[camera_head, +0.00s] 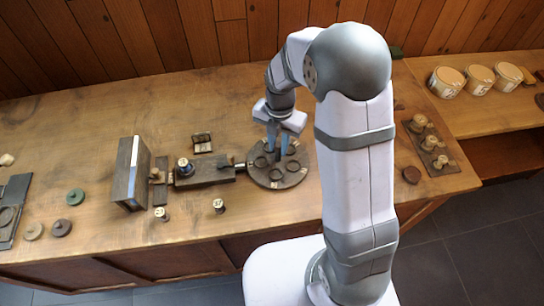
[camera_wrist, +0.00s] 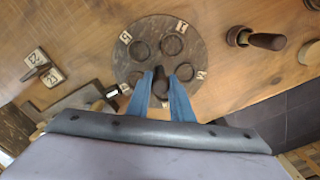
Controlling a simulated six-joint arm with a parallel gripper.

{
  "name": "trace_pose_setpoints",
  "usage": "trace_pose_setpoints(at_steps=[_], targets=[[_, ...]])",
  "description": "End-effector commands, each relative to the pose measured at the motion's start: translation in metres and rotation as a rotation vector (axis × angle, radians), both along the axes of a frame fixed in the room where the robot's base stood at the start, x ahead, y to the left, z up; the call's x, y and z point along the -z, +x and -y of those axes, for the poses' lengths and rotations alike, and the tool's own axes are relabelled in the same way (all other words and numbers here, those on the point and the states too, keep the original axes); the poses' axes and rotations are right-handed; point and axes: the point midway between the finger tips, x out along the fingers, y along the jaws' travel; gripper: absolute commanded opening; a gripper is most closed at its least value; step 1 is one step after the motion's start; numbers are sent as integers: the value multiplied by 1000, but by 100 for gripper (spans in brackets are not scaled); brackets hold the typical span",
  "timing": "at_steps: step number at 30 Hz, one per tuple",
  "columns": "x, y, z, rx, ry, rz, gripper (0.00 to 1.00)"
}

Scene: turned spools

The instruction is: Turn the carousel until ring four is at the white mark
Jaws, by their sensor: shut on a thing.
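The carousel (camera_head: 264,178) is a round dark wooden disc on the bench, with several dark rings on it and small pale number tags at its edge. In the wrist view, the carousel (camera_wrist: 150,27) shows tags at upper left, top and right; I cannot read them surely. My gripper (camera_head: 277,148) points down over the disc. In the wrist view, my gripper (camera_wrist: 161,84) is shut on a dark upright knob (camera_wrist: 160,76) near the disc's middle. A small whitish mark (camera_head: 240,165) lies at the disc's left edge, beside the dark block. My fingers hide part of the near disc.
A dark block (camera_head: 205,172) with a spool on it adjoins the disc's left side. A standing panel (camera_head: 131,172) is farther left. Two number tiles (camera_head: 202,142) lie behind the block.

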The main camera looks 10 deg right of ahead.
Motion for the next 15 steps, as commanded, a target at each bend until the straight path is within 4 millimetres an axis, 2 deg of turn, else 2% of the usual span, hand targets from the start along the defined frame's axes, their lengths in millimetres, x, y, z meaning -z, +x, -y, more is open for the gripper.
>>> trace_pose_setpoints(at_steps=[4,5,6,7,15], targets=[[0,0,0,1,0,0,4],[0,0,0,1,0,0,25],[0,0,0,1,0,0,34],[0,0,0,2,0,0,39],[0,0,0,3,0,0,39]])
